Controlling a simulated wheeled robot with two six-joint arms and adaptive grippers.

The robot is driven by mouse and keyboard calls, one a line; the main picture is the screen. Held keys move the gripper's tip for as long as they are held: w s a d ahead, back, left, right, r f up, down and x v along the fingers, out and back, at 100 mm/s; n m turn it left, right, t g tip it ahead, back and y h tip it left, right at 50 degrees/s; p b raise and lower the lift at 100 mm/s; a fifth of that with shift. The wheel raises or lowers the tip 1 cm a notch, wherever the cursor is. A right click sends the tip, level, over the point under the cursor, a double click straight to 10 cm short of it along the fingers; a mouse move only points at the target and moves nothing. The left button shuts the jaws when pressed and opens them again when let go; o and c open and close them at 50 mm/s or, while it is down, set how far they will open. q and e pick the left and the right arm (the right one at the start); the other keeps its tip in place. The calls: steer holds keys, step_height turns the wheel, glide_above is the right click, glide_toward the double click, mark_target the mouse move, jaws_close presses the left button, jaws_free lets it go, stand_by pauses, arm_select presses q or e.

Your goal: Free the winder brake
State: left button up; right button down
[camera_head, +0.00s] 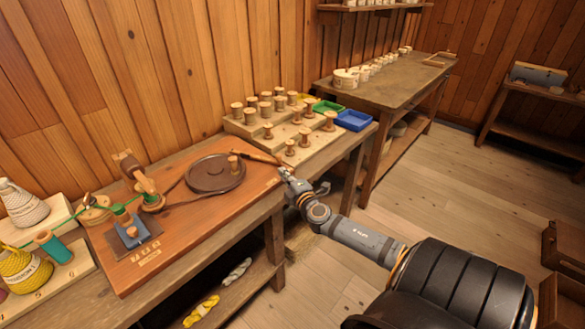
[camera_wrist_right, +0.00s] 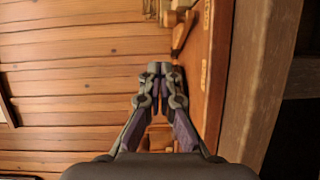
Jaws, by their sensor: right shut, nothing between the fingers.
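The winder stands on a reddish wooden board (camera_head: 180,228) on the bench. Its dark round wheel (camera_head: 214,174) carries an upright wooden knob (camera_head: 233,163). A slim wooden lever (camera_head: 258,157) lies past the wheel's right edge, near the board's far right corner; I take it for the brake. My right gripper (camera_head: 285,172) is beside the lever's right end, at the board's edge; I cannot tell if they touch. In the right wrist view the gripper's fingers (camera_wrist_right: 160,69) are together and empty, with part of the board (camera_wrist_right: 217,70) on the right. My left gripper is not in view.
A wooden spool holder (camera_head: 124,165) and a blue piece (camera_head: 131,233) stand on the board's left. A stepped rack (camera_head: 243,130) of spools, a green tray (camera_head: 327,107) and a blue tray (camera_head: 353,121) are behind the lever. Yarn cones stand at the left. The floor at right is mostly clear.

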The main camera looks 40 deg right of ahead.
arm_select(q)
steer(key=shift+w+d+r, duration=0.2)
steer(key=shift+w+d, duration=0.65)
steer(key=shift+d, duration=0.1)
arm_select(e)
steer(key=s, duration=0.2)
steer(key=s+f, duration=0.1)
steer(key=s, duration=0.1)
steer(key=shift+s, duration=0.4)
